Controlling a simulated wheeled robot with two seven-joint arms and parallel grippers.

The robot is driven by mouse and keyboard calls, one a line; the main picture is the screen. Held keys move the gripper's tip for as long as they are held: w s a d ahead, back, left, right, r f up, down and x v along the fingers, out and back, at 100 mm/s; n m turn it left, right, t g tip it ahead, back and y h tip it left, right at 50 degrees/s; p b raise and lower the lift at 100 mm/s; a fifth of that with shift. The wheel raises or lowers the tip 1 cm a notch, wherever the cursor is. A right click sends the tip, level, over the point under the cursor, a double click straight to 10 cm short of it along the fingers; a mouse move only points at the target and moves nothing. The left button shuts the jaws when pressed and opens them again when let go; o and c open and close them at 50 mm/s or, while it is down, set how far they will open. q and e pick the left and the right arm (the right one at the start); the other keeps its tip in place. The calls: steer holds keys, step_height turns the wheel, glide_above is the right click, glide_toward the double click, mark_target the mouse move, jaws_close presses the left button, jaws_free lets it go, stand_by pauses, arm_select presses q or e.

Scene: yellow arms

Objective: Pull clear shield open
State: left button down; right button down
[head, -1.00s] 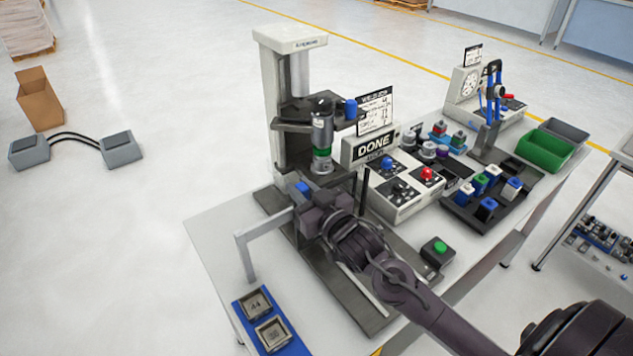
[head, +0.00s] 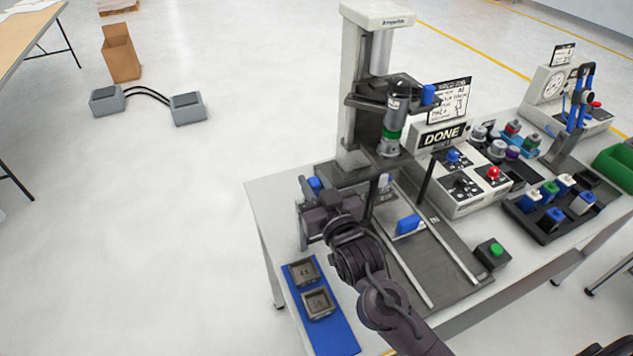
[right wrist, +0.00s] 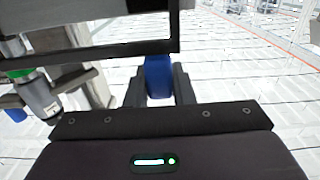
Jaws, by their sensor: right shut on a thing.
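The clear shield's dark frame (right wrist: 130,50) crosses the top of the right wrist view, with a see-through pane. A blue handle (right wrist: 158,76) at its lower edge sits between the fingers of my right gripper (right wrist: 159,88). In the head view, my right gripper (head: 314,186) is shut on the blue handle, left of the press (head: 353,85), above the bench's left part. The clear pane is hard to make out there, and my wrist covers part of the shield. My left gripper is not in view.
The press base has rails and a blue block (head: 408,225). A blue tray (head: 335,335) with metal parts lies below my right arm. A control box (head: 465,185) showing DONE and a green button box (head: 492,252) stand to the right.

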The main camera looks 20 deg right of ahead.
steer(key=c, duration=1.2)
jaws_free()
steer(key=shift+c, duration=0.2)
steer(key=s+d+b, duration=0.1)
steer(key=s+b, duration=0.1)
steer(key=s, duration=0.5)
steer(key=shift+s+b, duration=0.35)
steer(key=shift+d, duration=0.1)
